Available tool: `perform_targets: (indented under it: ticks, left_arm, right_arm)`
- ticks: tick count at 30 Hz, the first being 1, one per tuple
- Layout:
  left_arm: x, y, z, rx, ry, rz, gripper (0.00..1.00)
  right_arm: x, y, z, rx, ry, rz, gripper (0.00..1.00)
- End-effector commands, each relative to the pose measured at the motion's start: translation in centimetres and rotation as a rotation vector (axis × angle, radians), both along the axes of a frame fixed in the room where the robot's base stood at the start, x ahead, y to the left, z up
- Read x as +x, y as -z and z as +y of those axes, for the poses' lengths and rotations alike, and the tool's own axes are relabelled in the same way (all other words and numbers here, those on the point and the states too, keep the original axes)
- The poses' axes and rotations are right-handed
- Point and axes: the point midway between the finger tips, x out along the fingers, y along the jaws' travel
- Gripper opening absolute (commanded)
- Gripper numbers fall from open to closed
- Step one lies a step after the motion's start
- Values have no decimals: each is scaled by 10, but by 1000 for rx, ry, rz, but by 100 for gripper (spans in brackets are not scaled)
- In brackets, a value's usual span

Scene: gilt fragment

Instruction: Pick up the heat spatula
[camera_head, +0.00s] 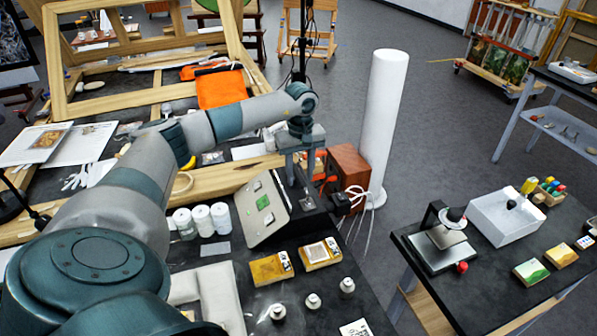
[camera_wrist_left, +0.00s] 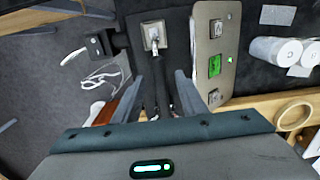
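The heat spatula appears to be the dark, slim tool standing by the control box, with a small pale metal plate (camera_head: 308,203) at its base end; this plate also shows in the left wrist view (camera_wrist_left: 154,36). The grey sloped control panel (camera_head: 262,208) with a green display is beside it. My left gripper (camera_head: 298,182) points down just above this spot. In the left wrist view its two fingers (camera_wrist_left: 160,80) are apart, with a dark handle or cable between them. I cannot tell whether they touch it. My right gripper is out of view.
White jars (camera_head: 202,221) stand left of the panel. A wooden box (camera_head: 347,170) with white cables and a tall white column (camera_head: 385,115) are just behind and right. Small gilt samples (camera_head: 270,268) lie in front. A second table (camera_head: 480,277) is at right.

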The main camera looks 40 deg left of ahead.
Motion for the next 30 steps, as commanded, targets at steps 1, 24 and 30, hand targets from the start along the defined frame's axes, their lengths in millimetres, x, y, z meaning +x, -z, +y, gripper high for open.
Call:
perform_targets:
  ticks: [1, 24, 30]
  left_arm:
    - [0, 0, 0, 0, 0, 0, 38]
    - [1, -8, 0, 1, -1, -3, 0]
    - [1, -32, 1, 0, -1, -6, 0]
  right_arm:
    - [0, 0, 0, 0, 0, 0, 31]
    - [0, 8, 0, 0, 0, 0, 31]
    - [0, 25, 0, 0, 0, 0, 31]
